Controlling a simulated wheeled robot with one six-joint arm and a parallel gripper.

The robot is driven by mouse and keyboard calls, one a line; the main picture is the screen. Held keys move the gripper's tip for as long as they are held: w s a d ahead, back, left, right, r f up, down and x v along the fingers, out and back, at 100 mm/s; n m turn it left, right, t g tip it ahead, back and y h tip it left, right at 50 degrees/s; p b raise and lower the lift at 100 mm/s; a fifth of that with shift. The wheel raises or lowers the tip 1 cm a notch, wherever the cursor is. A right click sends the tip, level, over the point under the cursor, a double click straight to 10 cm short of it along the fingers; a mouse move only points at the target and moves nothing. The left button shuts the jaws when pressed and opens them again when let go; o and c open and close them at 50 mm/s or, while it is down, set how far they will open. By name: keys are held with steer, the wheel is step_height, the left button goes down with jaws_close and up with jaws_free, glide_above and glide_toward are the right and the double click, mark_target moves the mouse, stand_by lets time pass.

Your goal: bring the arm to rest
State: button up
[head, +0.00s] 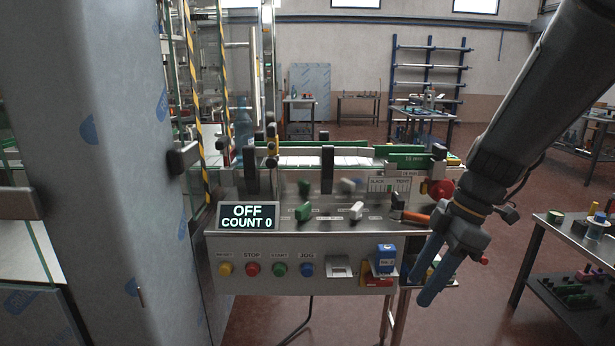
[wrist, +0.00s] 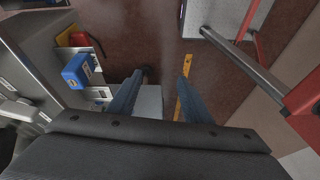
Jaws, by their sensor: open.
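My arm (head: 520,105) reaches down from the top right in the head view. My gripper (head: 430,281) hangs in front of the right end of the machine panel, its two blue fingers pointing down and to the left. In the wrist view my gripper (wrist: 157,85) shows its blue fingers spread apart, with nothing between them but floor and a grey surface further below. It is open and empty.
The machine (head: 290,256) has a display (head: 248,216) reading OFF, COUNT 0, and several buttons. A blue box (head: 385,258) sits on its right end, close to my fingers. A side table (head: 575,238) stands at right. A red-and-grey frame (wrist: 262,72) shows in the wrist view.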

steer(key=s+a+f+m+h, duration=0.3)
steer(key=s+f+m, duration=0.4)
steer(key=m, duration=0.9)
steer(key=shift+s+m+h, duration=0.3)
steer(key=shift+s+h, duration=0.2)
steer(key=shift+s, duration=0.25)
stand_by(0.9)
